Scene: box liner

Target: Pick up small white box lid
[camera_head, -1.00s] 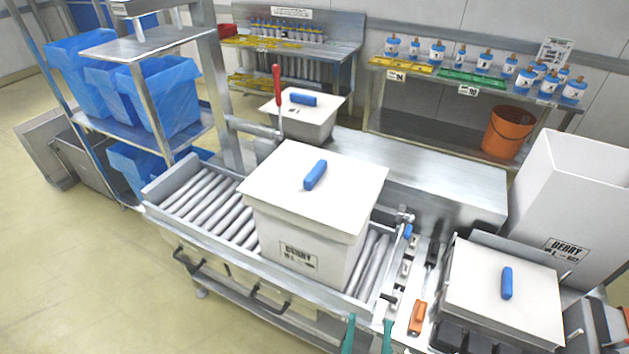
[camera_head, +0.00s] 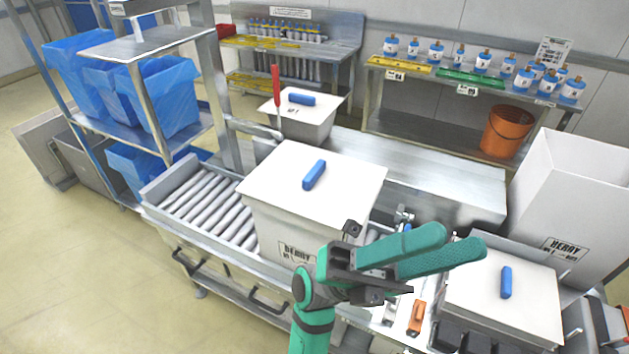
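Several white boxes have white lids with blue handles. The smallest-looking white lid (camera_head: 285,109), with blue handle (camera_head: 301,99), covers the box (camera_head: 308,128) at the back. A larger white lid (camera_head: 345,190) covers the BERRY box (camera_head: 265,225) on the rollers. A third white lid (camera_head: 470,295), with blue handle (camera_head: 506,283), lies at the lower right. I cannot tell for sure which is the task's small lid. My gripper (camera_head: 462,240) is open and empty, its green fingers pointing right between the BERRY box and the right lid. It hides the BERRY box's lower right part.
A tall open white box (camera_head: 572,205) stands behind the right lid. An orange-handled tool (camera_head: 416,317) lies on the bench. A blue-bin rack (camera_head: 150,48) stands left. The left rollers (camera_head: 205,205) are clear.

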